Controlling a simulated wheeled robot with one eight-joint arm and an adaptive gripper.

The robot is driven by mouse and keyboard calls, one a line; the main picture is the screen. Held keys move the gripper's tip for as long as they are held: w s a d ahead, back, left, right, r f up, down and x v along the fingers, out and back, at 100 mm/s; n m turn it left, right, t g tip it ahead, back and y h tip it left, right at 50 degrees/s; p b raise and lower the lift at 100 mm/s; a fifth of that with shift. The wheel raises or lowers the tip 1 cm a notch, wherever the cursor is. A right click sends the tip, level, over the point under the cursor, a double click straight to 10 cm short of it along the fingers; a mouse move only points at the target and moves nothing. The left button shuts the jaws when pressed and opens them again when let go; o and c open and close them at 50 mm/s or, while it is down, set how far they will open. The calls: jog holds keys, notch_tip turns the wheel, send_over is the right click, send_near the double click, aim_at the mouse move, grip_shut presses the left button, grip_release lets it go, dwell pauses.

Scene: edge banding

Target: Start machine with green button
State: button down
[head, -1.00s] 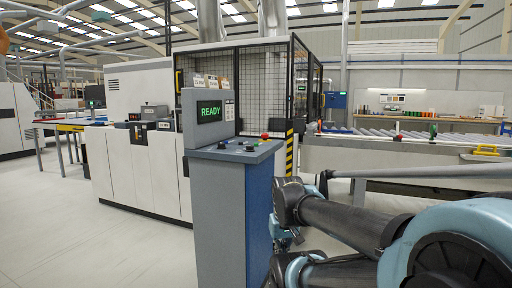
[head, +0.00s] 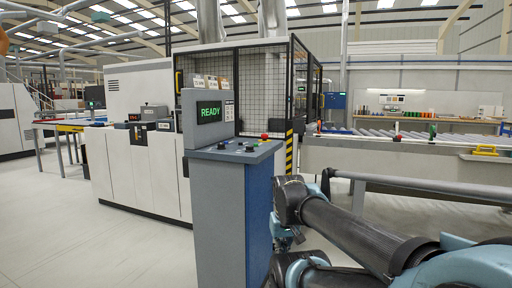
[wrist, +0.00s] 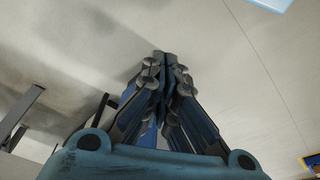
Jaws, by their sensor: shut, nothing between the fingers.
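The control pedestal (head: 218,215) stands upright in the middle of the head view, grey in front and blue on its side. Its screen (head: 209,112) reads READY in green. In the head view my arm is at the lower right, beside the pedestal, and the gripper's fingertips are not clearly seen there. No button shows in the wrist view.
A fenced white machine (head: 135,165) stands behind the pedestal. A roller conveyor (head: 400,145) runs at the right, with a grey rail (head: 420,188) in front of it. The pale floor (head: 95,245) at the left is clear.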

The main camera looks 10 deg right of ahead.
jog(key=w+r+m+t, duration=0.1)
jog(key=w+r+m, duration=0.1)
jog(key=w+r, duration=0.8)
jog(key=w+r+m+t, duration=0.2)
jog(key=w+r, duration=0.9)
jog(key=w, duration=0.6)
jog(key=w+r+m+t, duration=0.1)
jog(key=w+r+t, duration=0.1)
jog(key=w+r, duration=0.8)
jog(key=shift+w+a+r+m+y, duration=0.1)
jog(key=shift+w+m+y, duration=0.1)
jog(key=shift+w, duration=1)
jog(key=shift+w+r+m+y, duration=0.1)
jog(key=shift+w+m+y, duration=0.1)
jog(key=shift+w, duration=0.95)
jog(key=w+r+m+t, duration=0.1)
jog(key=w+r, duration=0.2)
jog(key=w, duration=0.4)
jog(key=w+r+m, duration=0.1)
jog(key=w+r, duration=0.2)
jog(key=w, duration=0.5)
jog(key=shift+d+r+t, duration=0.3)
jog(key=shift+d+t, duration=0.1)
jog(key=shift+d, duration=0.05)
jog(key=shift+f, duration=0.1)
send_over(256, 145)
jog(key=w+d, duration=0.1)
jog(key=shift+w+f, duration=0.1)
jog(key=shift+f, duration=4.25)
jog(key=shift+f, duration=0.1)
